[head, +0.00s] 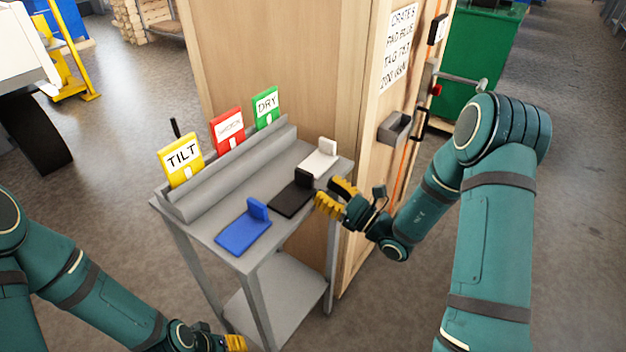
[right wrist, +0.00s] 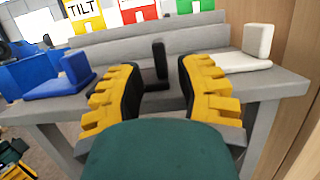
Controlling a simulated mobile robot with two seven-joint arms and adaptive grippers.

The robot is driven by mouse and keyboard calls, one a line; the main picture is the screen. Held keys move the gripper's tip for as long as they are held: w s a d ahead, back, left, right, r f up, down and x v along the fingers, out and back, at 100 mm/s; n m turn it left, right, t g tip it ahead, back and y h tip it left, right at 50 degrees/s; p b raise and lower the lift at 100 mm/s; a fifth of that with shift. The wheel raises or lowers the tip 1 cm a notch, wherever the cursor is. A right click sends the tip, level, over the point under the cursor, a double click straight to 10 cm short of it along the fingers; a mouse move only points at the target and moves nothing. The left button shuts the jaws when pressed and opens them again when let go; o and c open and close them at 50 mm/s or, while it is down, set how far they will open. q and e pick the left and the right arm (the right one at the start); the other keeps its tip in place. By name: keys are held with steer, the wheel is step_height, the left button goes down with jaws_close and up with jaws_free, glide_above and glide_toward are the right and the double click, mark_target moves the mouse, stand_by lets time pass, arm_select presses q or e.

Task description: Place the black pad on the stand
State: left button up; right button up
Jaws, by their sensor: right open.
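The black pad (head: 290,200), a flat plate with an upright tab, lies on the grey table (head: 208,228) between a blue pad and a white pad. My right gripper (head: 334,194) is open at the table's right edge, close to the black pad. In the right wrist view the black pad's tab (right wrist: 160,64) stands upright between the open fingers (right wrist: 158,92), beyond their tips; its plate is partly hidden by the gripper. My left gripper (head: 226,343) is low at the bottom edge, partly cut off. I cannot tell which part is the stand.
A blue pad (head: 243,232) and a white pad (head: 318,162) flank the black one. A stepped grey ledge (head: 235,172) runs along the back, with yellow TILT (head: 182,158), red (head: 227,128) and green DRY (head: 266,105) signs. A wooden cabinet (head: 290,70) stands behind the table.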

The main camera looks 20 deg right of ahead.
steer(key=v, duration=0.7)
steer(key=s+a+f+n+g+y, duration=0.3)
steer(key=s+a+f+n+g, duration=0.35)
steer(key=a+g, duration=0.5)
steer(key=s+a+f+n+g+h, duration=0.3)
steer(key=s+f+n+g+h, duration=0.2)
steer(key=s+f+n+g, duration=0.6)
step_height(320, 180, down, 4)
steer(key=s+d+n+t+h, duration=0.2)
steer(key=s+n+t+h, duration=0.1)
steer(key=n+h, duration=0.25)
steer(key=w+n+t, duration=0.1)
steer(key=w+a+n+t, duration=0.1)
steer(key=w+t, duration=0.1)
steer(key=w+a+n+t+h, duration=0.1)
steer(key=w+n, duration=0.1)
steer(key=shift+w+t, duration=0.2)
steer(key=shift+t, duration=0.05)
